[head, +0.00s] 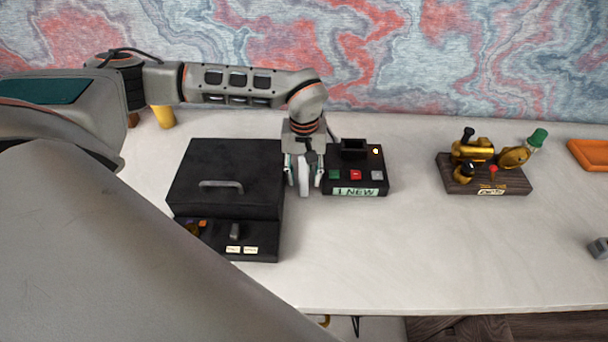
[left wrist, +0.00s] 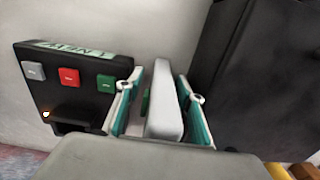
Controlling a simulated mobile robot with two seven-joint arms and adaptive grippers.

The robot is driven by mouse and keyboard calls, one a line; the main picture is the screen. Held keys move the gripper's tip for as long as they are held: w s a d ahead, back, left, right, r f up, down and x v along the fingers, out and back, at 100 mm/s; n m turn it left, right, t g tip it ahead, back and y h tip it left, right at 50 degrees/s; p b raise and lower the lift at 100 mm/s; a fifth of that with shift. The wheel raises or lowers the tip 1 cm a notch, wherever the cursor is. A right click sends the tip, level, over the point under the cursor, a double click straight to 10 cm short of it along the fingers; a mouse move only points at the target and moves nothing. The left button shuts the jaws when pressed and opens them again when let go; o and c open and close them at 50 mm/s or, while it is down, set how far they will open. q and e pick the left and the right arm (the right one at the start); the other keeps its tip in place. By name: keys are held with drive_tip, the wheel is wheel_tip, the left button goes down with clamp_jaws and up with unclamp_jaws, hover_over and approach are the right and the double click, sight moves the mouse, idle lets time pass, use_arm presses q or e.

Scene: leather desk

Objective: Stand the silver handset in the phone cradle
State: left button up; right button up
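The silver handset (head: 304,180) is at the left side of the phone cradle, in the gap between it and a black box. The cradle is a black base (head: 330,183) with a raised holder (head: 354,148), coloured buttons and a "1 NEW" label. My left gripper (head: 304,184) points down over the handset with a finger on each side. In the left wrist view, the handset (left wrist: 165,105) lies between the teal-padded fingers, with a visible gap at least on the cradle side. Whether the handset's lower end touches the desk is hidden. My right gripper is not in view.
The black box (head: 230,175) with a handle stands close left of my gripper. A wooden stand (head: 475,188) with brass parts is farther right, with an orange tray (head: 592,153) beyond. A yellow cup (head: 163,117) stands back left.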

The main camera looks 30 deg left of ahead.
use_arm(q)
clamp_jaws()
drive_tip(key=shift+r, duration=0.1)
